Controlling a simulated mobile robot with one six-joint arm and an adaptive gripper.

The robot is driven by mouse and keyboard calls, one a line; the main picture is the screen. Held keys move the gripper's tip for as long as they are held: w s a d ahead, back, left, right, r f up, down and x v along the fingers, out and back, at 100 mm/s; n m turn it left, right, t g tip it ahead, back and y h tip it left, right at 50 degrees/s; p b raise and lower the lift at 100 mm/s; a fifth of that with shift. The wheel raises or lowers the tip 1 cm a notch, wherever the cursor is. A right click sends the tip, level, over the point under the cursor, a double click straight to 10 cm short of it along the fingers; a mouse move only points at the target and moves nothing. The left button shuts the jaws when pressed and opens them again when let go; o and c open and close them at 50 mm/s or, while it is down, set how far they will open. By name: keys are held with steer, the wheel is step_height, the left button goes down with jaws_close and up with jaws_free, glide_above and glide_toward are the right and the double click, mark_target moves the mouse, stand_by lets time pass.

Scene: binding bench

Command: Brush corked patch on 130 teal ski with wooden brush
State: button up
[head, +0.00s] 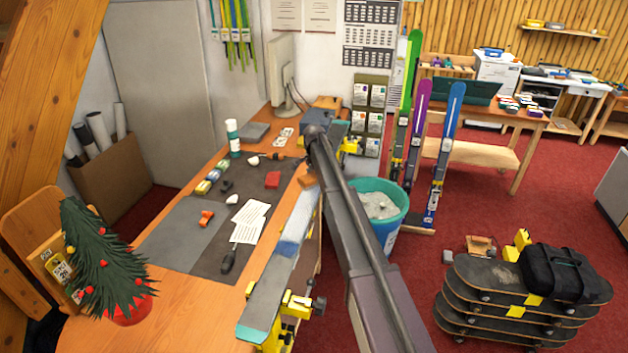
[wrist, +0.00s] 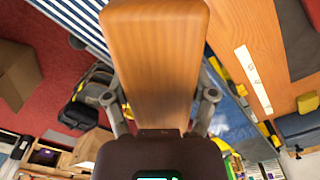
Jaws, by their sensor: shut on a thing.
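The ski (head: 263,305) lies lengthwise along the bench's right edge, with a teal end nearest me. It is held in yellow vises (head: 297,304). A pale, bluish-white area (head: 293,228) shows midway along it; I cannot tell whether this is the corked patch. My gripper (wrist: 160,108) is shut on the wooden brush (wrist: 155,55), whose broad wooden back fills the middle of the wrist view. In the head view the brush (head: 307,181) shows as a small brown block over the ski's far part, beside my arm. The bristles are hidden, so contact with the ski cannot be told.
A teal bin (head: 385,222) and upright skis (head: 447,130) stand right of the bench. Stacked skateboards (head: 470,290) are on the floor.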

steer(key=shift+w+d, duration=0.25)
steer(key=shift+w, duration=0.5)
steer(key=shift+w+d, duration=0.2)
steer(key=shift+w, duration=0.5)
steer(key=shift+w, duration=0.1)
steer(key=shift+w+d, duration=0.25)
steer(key=shift+w, duration=0.4)
steer(key=shift+w+d, duration=0.25)
steer(key=shift+w, duration=0.4)
steer(key=shift+w, duration=0.15)
steer(key=shift+w+d, duration=0.25)
steer(key=shift+w, duration=0.45)
steer(key=shift+w+d, duration=0.2)
steer(key=shift+w, duration=0.45)
steer(key=shift+w, duration=0.15)
steer(key=shift+w+d, duration=0.25)
steer(key=shift+w, duration=0.4)
steer(key=shift+w+d, duration=0.25)
steer(key=shift+w, duration=0.35)
steer(key=shift+w, duration=0.15)
steer(key=shift+w+d, duration=0.25)
steer(key=shift+w, duration=0.45)
steer(key=shift+w+d, duration=0.2)
steer(key=shift+w, duration=0.5)
